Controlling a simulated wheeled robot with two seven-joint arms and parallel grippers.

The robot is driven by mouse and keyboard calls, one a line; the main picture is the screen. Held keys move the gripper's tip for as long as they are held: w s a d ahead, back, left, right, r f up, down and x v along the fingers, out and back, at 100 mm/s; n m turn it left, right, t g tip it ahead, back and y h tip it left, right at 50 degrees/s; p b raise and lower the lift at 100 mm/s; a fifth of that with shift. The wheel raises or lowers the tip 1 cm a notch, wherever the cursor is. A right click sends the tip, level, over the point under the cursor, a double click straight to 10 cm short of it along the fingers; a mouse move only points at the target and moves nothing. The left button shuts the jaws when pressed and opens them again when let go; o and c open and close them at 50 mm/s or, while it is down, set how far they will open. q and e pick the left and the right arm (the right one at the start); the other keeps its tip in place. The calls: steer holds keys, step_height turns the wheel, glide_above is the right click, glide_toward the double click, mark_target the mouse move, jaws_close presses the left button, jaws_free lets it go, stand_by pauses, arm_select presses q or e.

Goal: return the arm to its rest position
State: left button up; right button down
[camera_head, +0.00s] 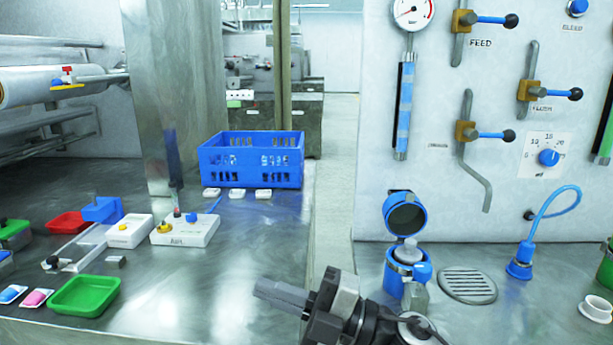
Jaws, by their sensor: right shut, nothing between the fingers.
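My right gripper (283,296) is at the bottom middle of the head view, pointing left. Its fingers are shut together with nothing between them. It is over the front right edge of the left steel bench (220,265), in front of the gap between the benches. My right arm comes in from the bottom, just left of an open blue canister (394,280). My left gripper is outside the view.
On the left bench are a blue crate (250,160), a white button box (185,230), a green tray (84,296) and a red tray (68,223). On the right are a drain grate (467,286), a blue hose fitting (520,262) and a panel with valves (480,134).

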steer(key=s+d+f+m+t+h, duration=0.2)
steer(key=d+f+m+t+h, duration=1.15)
steer(key=m, duration=0.85)
steer(key=s+d+f+m+g+h, duration=0.1)
steer(key=s+d+f+m+g, duration=0.1)
steer(key=s+f, duration=0.4)
steer(key=s+d+f+m+g+h, duration=0.2)
steer(key=s+d+f+m+g, duration=0.1)
steer(key=s+f, duration=0.4)
step_height(320, 180, down, 3)
steer(key=m+g, duration=0.1)
steer(key=g, duration=0.1)
steer(key=shift+s+r+g, duration=0.2)
steer(key=shift+s+g, duration=0.1)
steer(key=shift+g, duration=0.05)
